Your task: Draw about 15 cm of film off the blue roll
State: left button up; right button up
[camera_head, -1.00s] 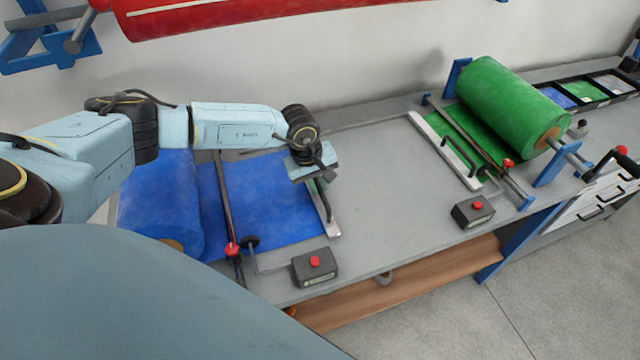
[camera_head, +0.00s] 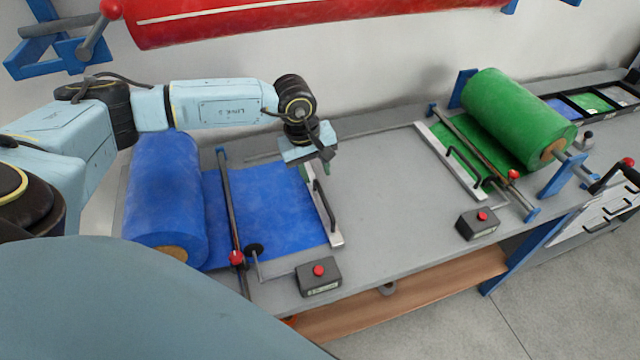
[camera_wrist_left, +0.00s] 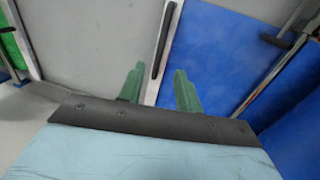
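The blue roll (camera_head: 165,205) lies at the left of the bench. Its blue film (camera_head: 275,205) runs flat to the right, under a thin rod, to a pale clamp bar with a dark handle (camera_head: 323,200). My left gripper (camera_head: 327,167) is above the far end of this bar, apart from the handle. In the left wrist view its two green fingers (camera_wrist_left: 158,88) are spread and empty. The dark handle (camera_wrist_left: 165,42) shows beyond them, between their lines, and the blue film (camera_wrist_left: 215,55) lies to its right. My right gripper is not in view.
A black box with a red button (camera_head: 319,277) stands at the bench's front edge. A green roll (camera_head: 515,115) with its own bar and button box (camera_head: 478,223) stands at the right. Bare grey bench (camera_head: 380,190) lies between the stations. A red roll (camera_head: 300,15) hangs behind.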

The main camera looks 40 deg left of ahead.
pick_arm(q)
jog(key=shift+s+a+r, duration=0.15)
jog(key=shift+s+r, duration=0.05)
jog(key=shift+r, duration=0.95)
jog(key=shift+s+a+r, duration=0.1)
jog(key=shift+s+r, duration=0.1)
jog(key=shift+r, duration=0.95)
